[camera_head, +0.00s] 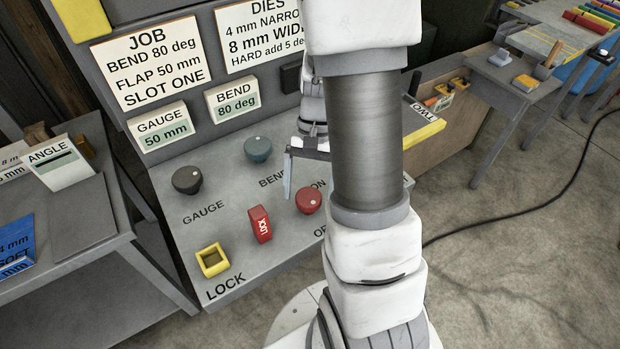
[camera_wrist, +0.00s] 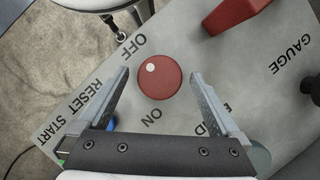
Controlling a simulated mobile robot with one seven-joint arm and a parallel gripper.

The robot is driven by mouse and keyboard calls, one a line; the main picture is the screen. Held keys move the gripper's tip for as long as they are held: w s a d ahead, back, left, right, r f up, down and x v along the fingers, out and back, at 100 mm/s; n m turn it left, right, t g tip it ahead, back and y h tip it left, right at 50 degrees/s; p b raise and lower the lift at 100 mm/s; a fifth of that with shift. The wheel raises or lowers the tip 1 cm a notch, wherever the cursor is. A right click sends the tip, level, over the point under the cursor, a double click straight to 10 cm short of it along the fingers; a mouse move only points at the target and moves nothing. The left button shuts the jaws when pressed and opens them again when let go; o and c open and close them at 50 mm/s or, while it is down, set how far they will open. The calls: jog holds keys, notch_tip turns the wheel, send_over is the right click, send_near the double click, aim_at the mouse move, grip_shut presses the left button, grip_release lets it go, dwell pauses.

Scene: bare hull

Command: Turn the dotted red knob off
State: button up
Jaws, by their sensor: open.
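The red knob (camera_head: 309,200) with a pale dot sits on the sloped grey panel, right of the red LOCK piece (camera_head: 260,224). In the wrist view the round red knob (camera_wrist: 160,77) lies ahead of and between my fingertips, with OFF and ON printed on opposite sides. Its white dot is on its upper left side, toward OFF. My gripper (camera_wrist: 163,82) is open, with one finger on each side of the knob and gaps to it. In the head view my gripper (camera_head: 290,170) is partly hidden by my arm, beside the knob. I cannot tell its height above the panel.
A dark GAUGE knob (camera_head: 187,180) and a teal knob (camera_head: 258,149) stand on the panel (camera_head: 235,185). A yellow square socket (camera_head: 212,260) is by the LOCK label. A blue button (camera_wrist: 110,124) shows near RESET. A side table (camera_head: 75,215) stands left; floor is open right.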

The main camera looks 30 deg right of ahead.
jog(key=v, duration=1.7)
jog(key=shift+r, duration=0.25)
jog(key=shift+s, duration=0.1)
notch_tip(320, 180, up, 4)
jog(key=n+t+h, duration=0.2)
jog(key=n+t, duration=0.1)
send_over(298, 195)
jog(key=s+a+r+n+t+h, duration=0.1)
jog(key=s+a+n+t, duration=0.4)
jog(key=s+a+t, duration=0.1)
jog(key=shift+s+a+n, duration=0.4)
jog(key=shift+s+a, duration=0.15)
jog(key=shift+s, duration=0.05)
jog(key=shift+r, duration=0.15)
